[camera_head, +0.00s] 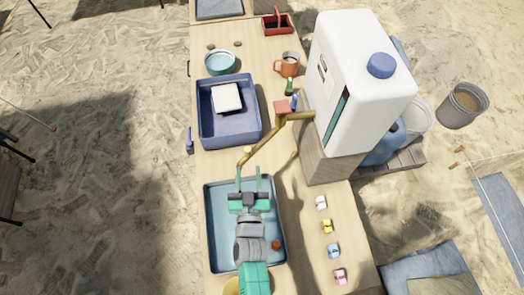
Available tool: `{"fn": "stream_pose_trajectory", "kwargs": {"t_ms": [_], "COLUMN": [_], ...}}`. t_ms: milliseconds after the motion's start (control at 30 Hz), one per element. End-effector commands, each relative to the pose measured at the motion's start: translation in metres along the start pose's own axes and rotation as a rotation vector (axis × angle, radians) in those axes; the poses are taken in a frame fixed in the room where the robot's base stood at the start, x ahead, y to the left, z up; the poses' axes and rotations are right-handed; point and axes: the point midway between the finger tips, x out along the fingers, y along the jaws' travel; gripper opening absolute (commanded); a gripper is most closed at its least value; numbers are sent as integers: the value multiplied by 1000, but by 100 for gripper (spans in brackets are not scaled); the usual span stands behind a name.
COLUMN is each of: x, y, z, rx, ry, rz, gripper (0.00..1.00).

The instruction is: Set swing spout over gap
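The brass swing spout (264,146) runs from the white dispenser (365,75) down and left to a bent tip. In this picture the tip lies over the strip of bare table (222,166) between the purple-blue basin (258,122) and the light blue basin (215,225). My gripper (248,172) reaches up over the light blue basin. Its two green fingers are apart, with the spout's tip close to the left fingertip. I cannot tell whether they touch. My gripper and arm hide part of the light blue basin.
A white block (227,97) lies in the purple-blue basin. Several toy cars, including a yellow one (327,227), line the table's right side. An orange mug (288,65) and teal bowl (219,63) stand farther back. A small orange-brown object (276,244) is in the light blue basin.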

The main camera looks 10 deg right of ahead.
Motion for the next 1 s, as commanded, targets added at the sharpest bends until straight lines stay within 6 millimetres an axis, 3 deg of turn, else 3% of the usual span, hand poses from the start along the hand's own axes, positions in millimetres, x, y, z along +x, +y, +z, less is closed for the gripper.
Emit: {"fn": "stream_pose_trajectory", "kwargs": {"t_ms": [167,400,600,900,933,1000], "x": [3,47,73,78,78,78], "y": [0,0,0,0,0,0], "z": [1,1,1,0,0,0], "rx": [-1,-1,-1,0,0,0], "ry": [0,2,0,0,0,0], "rz": [2,2,1,1,1,1], "gripper": [39,39,39,39,37,23]}}
